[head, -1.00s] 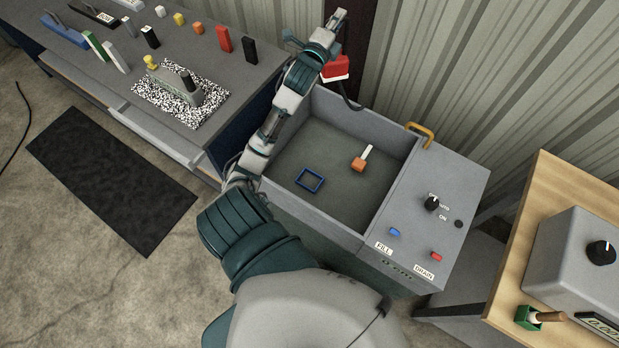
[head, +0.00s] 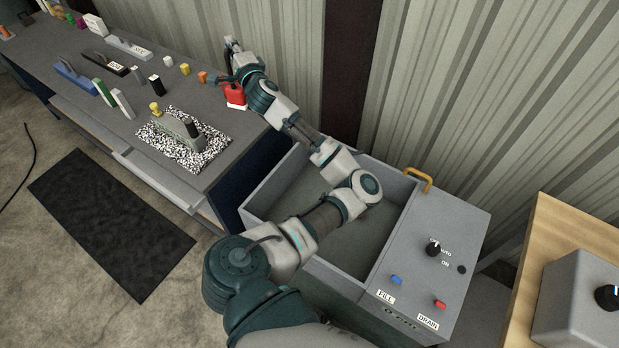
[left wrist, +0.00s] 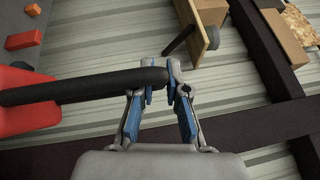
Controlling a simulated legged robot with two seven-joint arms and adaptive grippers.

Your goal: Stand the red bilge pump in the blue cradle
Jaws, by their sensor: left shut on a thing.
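The red bilge pump (head: 236,94), with a pale base, is at the right end of the grey counter, near its back corner. I cannot tell whether it touches the counter. In the left wrist view its red body (left wrist: 28,108) shows at the left edge, with a thick black tube (left wrist: 80,86) running from it to the gripper. My left gripper (left wrist: 158,85) is shut on the end of this tube; in the head view it (head: 220,80) is small beside the pump. The blue cradle is hidden behind my left arm. My right gripper is not in view.
The counter (head: 110,90) carries several small blocks and tools, and a device on a speckled mat (head: 207,155). An open grey basin (head: 262,190) lies under my left arm, with a control panel (head: 445,235) on its right. A corrugated wall stands behind.

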